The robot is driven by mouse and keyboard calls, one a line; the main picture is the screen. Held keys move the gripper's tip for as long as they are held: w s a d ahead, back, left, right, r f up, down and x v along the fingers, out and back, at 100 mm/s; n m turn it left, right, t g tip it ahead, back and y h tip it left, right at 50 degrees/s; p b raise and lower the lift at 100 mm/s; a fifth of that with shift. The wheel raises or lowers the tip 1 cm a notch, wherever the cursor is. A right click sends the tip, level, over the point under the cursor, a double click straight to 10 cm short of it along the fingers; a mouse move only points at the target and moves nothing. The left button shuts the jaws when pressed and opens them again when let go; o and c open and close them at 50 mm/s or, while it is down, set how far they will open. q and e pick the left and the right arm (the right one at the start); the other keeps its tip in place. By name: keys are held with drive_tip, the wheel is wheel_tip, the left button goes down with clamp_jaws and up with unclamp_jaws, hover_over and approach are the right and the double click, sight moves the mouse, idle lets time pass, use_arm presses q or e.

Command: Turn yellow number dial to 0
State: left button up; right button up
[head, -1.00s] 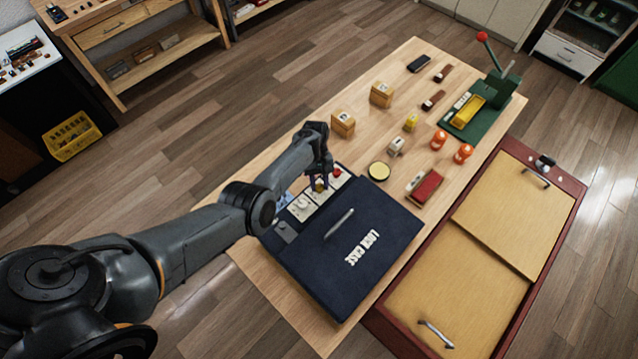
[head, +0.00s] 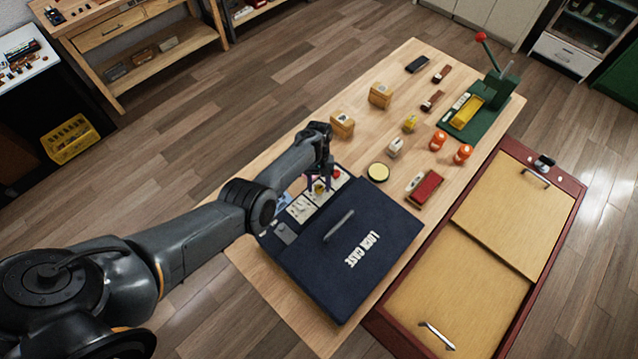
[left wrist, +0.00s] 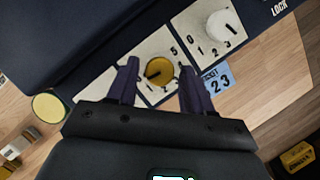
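The yellow dial (left wrist: 159,70) sits on a white plate with black numbers, on the dial strip of the dark blue lock case (head: 345,250). A dark mark on the dial points to the lower left in the left wrist view. The numbers 5, 1 and 2 show around it; others are hidden. My left gripper (left wrist: 159,82) is open, with one finger on each side of the yellow dial and small gaps showing. In the head view the left gripper (head: 318,184) is over the dial strip and partly hides the yellow dial (head: 319,188). My right gripper is not in view.
A white dial (left wrist: 220,24) and a red dial (head: 337,173) flank the yellow one. The case has a grey handle (head: 339,225). A round yellow-topped disc (head: 378,172), a red block (head: 427,187) and wooden boxes (head: 342,125) stand farther along the table.

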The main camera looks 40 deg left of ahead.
use_arm(q)
drive_tip(key=shift+o, duration=0.4)
drive_tip(key=shift+w+a+r, duration=0.15)
drive_tip(key=shift+r, duration=0.4)
drive_tip(key=v, duration=0.9)
drive_tip(key=shift+r, duration=0.35)
drive_tip(key=shift+a+f, duration=0.1)
drive_tip(key=shift+a, duration=0.1)
